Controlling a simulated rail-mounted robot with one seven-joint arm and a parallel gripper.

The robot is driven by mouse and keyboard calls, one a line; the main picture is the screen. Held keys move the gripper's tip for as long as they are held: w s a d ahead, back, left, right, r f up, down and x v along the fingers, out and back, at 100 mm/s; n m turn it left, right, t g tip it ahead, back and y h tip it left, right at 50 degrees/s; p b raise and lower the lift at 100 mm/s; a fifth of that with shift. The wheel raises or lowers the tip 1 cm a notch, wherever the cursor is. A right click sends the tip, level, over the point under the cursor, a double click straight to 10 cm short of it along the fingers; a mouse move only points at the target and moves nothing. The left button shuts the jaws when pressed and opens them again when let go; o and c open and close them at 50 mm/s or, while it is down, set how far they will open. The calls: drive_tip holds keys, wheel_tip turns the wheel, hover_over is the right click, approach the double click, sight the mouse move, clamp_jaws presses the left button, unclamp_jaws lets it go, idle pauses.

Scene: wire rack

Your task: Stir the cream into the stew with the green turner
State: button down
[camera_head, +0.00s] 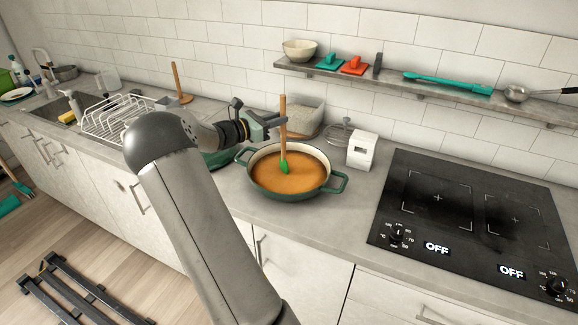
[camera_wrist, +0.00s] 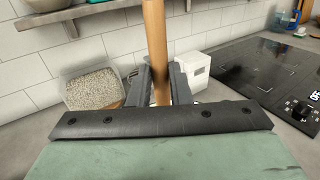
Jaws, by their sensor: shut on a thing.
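The green turner (camera_head: 283,135) stands nearly upright, with its wooden handle up and its green head at the stew's surface. My gripper (camera_head: 280,121) is shut on the wooden handle above the pot. In the wrist view the handle (camera_wrist: 155,45) rises between the two fingers of my gripper (camera_wrist: 160,88). The stew (camera_head: 304,176) is orange-brown and fills a green pot (camera_head: 290,197) with two side handles on the counter. No separate white cream can be made out on the stew. The lower tip of the turner is hidden in the stew.
A white box (camera_head: 361,150), a whisk (camera_head: 338,132) and a grain-filled container (camera_head: 304,118) stand behind the pot. The hob (camera_head: 470,215) is at the right, reading OFF. A shelf (camera_head: 400,84) with utensils runs above. A dish rack (camera_head: 112,120) is at the left.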

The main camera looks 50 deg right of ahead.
drive_tip(key=shift+s+d+r, duration=0.1)
drive_tip(key=shift+s+r, duration=0.05)
drive_tip(key=shift+s, duration=0.35)
drive_tip(key=shift+s+d+r, duration=0.1)
drive_tip(key=shift+s, duration=0.4)
drive_tip(key=shift+r, duration=0.15)
wheel_tip(320, 180, up, 6)
drive_tip(key=p, duration=0.4)
idle(0.6)
drive_tip(key=shift+r+p, duration=0.85)
drive_tip(key=shift+r, duration=1.15)
